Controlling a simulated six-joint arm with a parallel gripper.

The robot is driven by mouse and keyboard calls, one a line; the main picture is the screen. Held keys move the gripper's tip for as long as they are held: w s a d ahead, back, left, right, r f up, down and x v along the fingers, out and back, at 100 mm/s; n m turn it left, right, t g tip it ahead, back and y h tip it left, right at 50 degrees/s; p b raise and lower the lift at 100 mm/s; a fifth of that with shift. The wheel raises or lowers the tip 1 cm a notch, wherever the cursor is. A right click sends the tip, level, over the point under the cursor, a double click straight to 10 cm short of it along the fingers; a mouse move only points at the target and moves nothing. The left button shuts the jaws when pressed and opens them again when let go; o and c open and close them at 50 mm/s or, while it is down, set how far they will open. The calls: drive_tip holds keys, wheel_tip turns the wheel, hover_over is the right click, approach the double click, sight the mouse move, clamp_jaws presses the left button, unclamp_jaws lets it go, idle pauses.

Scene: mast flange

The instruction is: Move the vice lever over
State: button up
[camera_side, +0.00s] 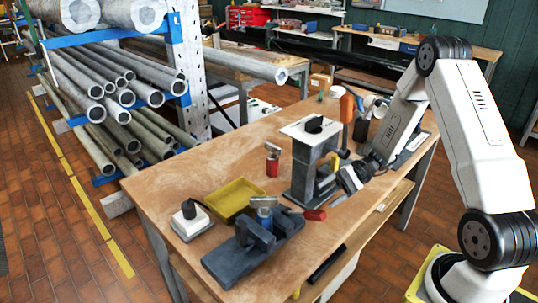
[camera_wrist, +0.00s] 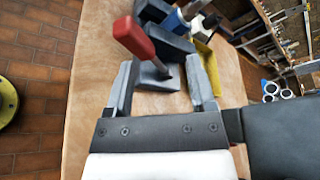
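The vice (camera_side: 255,245) is a dark grey block on the wooden bench, near its front end. Its lever has a red grip (camera_side: 315,214) pointing right, toward my arm. In the wrist view the red grip (camera_wrist: 133,38) and its thin shaft lie ahead, with the shaft running down right to the grey vice body (camera_wrist: 155,76). My gripper (camera_side: 345,184) is above the bench, right of and higher than the red grip. In the wrist view my gripper (camera_wrist: 163,65) has its two grey fingers wide apart, with nothing clearly held. The exact gap to the lever is unclear.
A grey stand (camera_side: 306,170) with a white top plate rises close beside my gripper. A yellow tray (camera_side: 235,198), a white-and-black item (camera_side: 190,218) and a small red item (camera_side: 272,163) stand around the vice. Pipe racks lie left. The bench's left part is clear.

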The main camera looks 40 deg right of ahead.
drive_tip(key=shift+s+d+r, duration=0.15)
drive_tip(key=shift+d, duration=0.45)
drive_tip(key=shift+a, duration=0.1)
drive_tip(key=s+a+r+n+h, duration=0.2)
drive_tip(key=s+a+n+h, duration=0.1)
drive_tip(key=a+n+h, duration=0.2)
drive_tip(key=s+a+r+n+g+h, duration=0.1)
drive_tip(key=s+a+r+n+h, duration=0.1)
drive_tip(key=a+n+h, duration=0.3)
drive_tip(key=shift+s+a+r+n+h, duration=0.2)
drive_tip(key=shift+s+n+h, duration=0.55)
drive_tip(key=shift+h, duration=1.35)
drive_tip(key=shift+w+r, duration=0.15)
drive_tip(key=shift+r, duration=0.05)
